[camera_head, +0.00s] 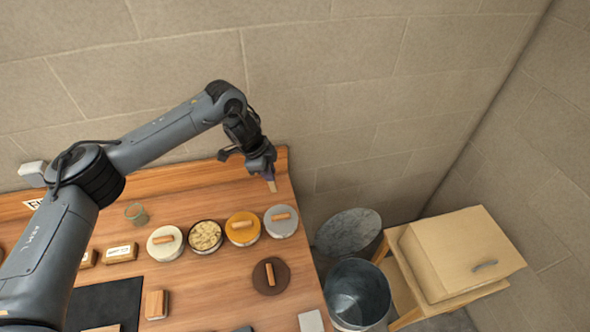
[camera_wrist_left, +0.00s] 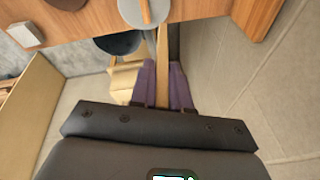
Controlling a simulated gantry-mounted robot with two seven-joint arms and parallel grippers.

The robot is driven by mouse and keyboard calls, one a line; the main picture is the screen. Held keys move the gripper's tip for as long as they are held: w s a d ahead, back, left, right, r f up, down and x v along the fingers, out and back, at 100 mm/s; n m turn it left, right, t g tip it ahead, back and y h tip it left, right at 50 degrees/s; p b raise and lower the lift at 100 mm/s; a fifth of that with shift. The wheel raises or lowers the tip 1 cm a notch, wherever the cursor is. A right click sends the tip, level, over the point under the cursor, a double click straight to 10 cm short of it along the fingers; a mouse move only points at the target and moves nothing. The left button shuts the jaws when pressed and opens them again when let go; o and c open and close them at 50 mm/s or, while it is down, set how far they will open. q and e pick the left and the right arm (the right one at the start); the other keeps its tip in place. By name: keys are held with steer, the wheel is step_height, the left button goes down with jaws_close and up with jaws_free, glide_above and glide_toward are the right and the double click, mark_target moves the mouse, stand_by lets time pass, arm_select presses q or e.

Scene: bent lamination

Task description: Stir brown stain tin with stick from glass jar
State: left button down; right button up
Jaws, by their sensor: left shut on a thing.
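My left gripper (camera_head: 267,172) is shut on a thin wooden stick (camera_head: 272,186), above the right end of the bench and beyond the grey-lidded tin. In the left wrist view the stick (camera_wrist_left: 162,62) runs between the purple fingers (camera_wrist_left: 163,85). The glass jar (camera_head: 136,213) stands at the left on the bench. An open tin (camera_head: 206,236) with a dark rim and mottled pale contents stands in the row of tins. A loose brown lid (camera_head: 271,276) with a wooden handle lies in front of the row. My right gripper is out of view.
Lidded tins, white (camera_head: 164,244), orange (camera_head: 242,229) and grey (camera_head: 281,222), flank the open one. Labelled blocks (camera_head: 120,253), a dark mat (camera_head: 103,304) and a wooden block (camera_head: 156,305) lie nearer. Metal bins (camera_head: 357,295) and a cabinet (camera_head: 462,252) stand right of the bench.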

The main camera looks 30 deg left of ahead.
arm_select(q)
steer(key=s+a+f+n+y+p, duration=0.1)
steer(key=s+a+f+n+p, duration=0.15)
steer(key=s+a+p, duration=0.5)
steer(key=s+a+f+n+p, duration=0.1)
steer(key=s+a+f+p, duration=0.35)
steer(key=s+a, duration=0.6)
step_height(320, 180, down, 9)
steer(key=s+b, duration=0.1)
steer(key=b, duration=0.6)
steer(key=shift+s+d+t, duration=0.25)
steer(key=shift+d+t, duration=0.05)
steer(key=shift+d, duration=0.05)
steer(key=shift+s+a, duration=0.1)
